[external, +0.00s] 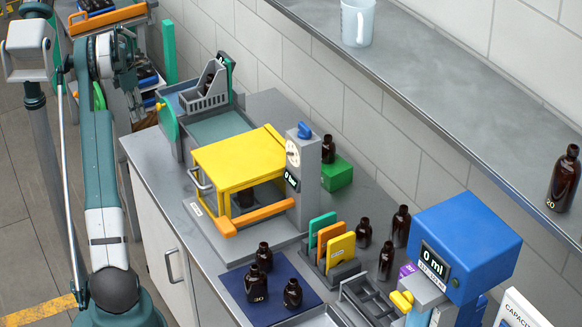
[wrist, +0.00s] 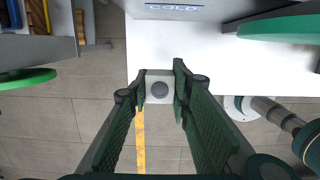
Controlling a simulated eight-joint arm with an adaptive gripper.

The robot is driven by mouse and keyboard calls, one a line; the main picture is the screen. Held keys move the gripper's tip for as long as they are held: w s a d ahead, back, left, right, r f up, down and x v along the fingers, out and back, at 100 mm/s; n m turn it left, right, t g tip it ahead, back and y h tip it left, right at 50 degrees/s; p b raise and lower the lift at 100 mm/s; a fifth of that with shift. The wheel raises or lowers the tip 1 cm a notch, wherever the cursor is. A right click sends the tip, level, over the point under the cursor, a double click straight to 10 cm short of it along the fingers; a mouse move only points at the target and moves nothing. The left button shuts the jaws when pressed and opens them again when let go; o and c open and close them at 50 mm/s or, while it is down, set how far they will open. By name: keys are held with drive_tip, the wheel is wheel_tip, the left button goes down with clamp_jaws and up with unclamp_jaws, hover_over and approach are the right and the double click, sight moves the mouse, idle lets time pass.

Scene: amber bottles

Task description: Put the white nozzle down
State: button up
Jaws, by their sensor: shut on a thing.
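The white nozzle (wrist: 151,98) shows in the wrist view as a small white square block with a round grey centre. My gripper (wrist: 156,86) has its dark green ribbed fingers on either side of it, and the fingertips are shut on it. Below it in that view are tiled floor and the edge of a white surface; whether it touches anything is not clear. In the external view my arm reaches up the left side, and the fingers and nozzle cannot be made out there.
A white surface (wrist: 210,45) with a blue label lies ahead in the wrist view, with green discs (wrist: 285,24) at both sides. In the external view, the grey bench (external: 150,150) holds a yellow-topped press (external: 238,158), several amber bottles and a blue dispenser (external: 470,240).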

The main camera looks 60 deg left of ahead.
drive_tip(key=shift+f, duration=0.1)
drive_tip(key=shift+f, duration=3)
drive_tip(key=shift+f, duration=1.85)
drive_tip(key=shift+f, duration=0.2)
drive_tip(key=o, duration=0.8)
drive_tip(key=shift+r, duration=0.15)
drive_tip(key=r, duration=0.4)
drive_tip(key=s+r, duration=0.1)
drive_tip(key=r, duration=0.7)
drive_tip(key=shift+s, duration=0.4)
